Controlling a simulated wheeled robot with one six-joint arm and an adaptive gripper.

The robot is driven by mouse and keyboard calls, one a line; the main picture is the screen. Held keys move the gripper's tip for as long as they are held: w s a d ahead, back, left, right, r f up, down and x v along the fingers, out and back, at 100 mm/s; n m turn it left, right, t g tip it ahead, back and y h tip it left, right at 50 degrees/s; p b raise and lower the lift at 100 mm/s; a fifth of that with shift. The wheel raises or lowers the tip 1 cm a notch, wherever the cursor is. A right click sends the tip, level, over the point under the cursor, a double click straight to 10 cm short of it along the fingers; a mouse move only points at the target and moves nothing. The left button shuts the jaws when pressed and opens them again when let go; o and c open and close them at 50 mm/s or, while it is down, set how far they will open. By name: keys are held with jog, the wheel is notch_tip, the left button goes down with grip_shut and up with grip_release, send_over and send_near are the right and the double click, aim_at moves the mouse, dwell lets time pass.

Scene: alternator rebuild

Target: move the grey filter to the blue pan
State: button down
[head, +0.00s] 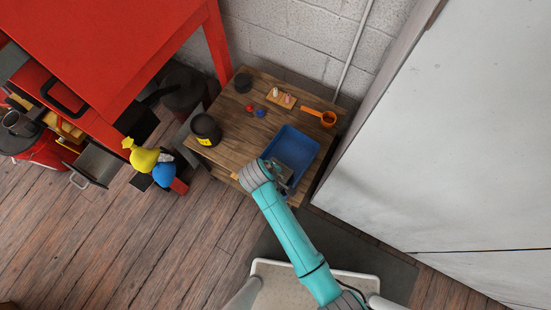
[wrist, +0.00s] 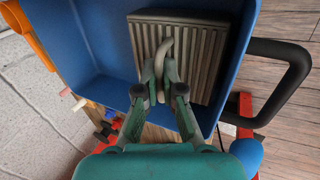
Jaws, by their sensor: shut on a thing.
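The blue pan (head: 297,146) stands at the right side of the wooden table, and its wall also shows in the wrist view (wrist: 88,38). The grey filter (wrist: 203,45) is a ribbed rectangular block with a curved handle. It is within the pan's outline in the wrist view, near one pan wall; whether it touches the floor of the pan I cannot tell. My gripper (wrist: 165,75) is shut on the filter's handle. In the head view my gripper (head: 278,172) is over the near end of the pan, and my arm hides part of the filter.
A white wall panel (head: 430,150) rises close on the right.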

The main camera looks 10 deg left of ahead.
jog(key=shift+f, duration=0.1)
jog(key=c, duration=1.3)
grip_release()
jog(key=v, duration=1.2)
jog(key=shift+d, duration=0.15)
